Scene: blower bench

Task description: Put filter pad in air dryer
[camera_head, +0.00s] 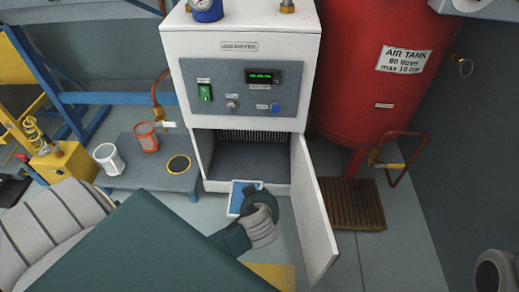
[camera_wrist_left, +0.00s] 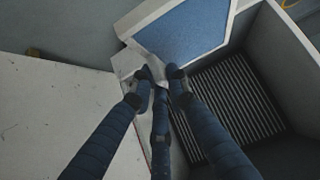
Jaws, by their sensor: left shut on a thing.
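The air dryer (camera_head: 243,55) is a white cabinet whose lower compartment (camera_head: 240,163) stands open, its door (camera_head: 316,215) swung out to the right. The filter pad (camera_head: 238,197), blue in a white frame, is in front of the opening, tilted. My left gripper (camera_head: 258,189) is shut on its edge; the hand partly covers the pad in the head view. In the left wrist view, the fingers (camera_wrist_left: 160,73) pinch a corner of the pad (camera_wrist_left: 188,28). The dryer's slatted grille (camera_wrist_left: 230,100) shows beside it. My right gripper is not in view.
A red air tank (camera_head: 375,60) stands right of the dryer, with a wooden slatted grate (camera_head: 345,204) below. A low grey table (camera_head: 140,172) at left bears a white cup (camera_head: 109,159), an orange-ringed cup (camera_head: 146,137) and a yellow-ringed disc (camera_head: 179,164).

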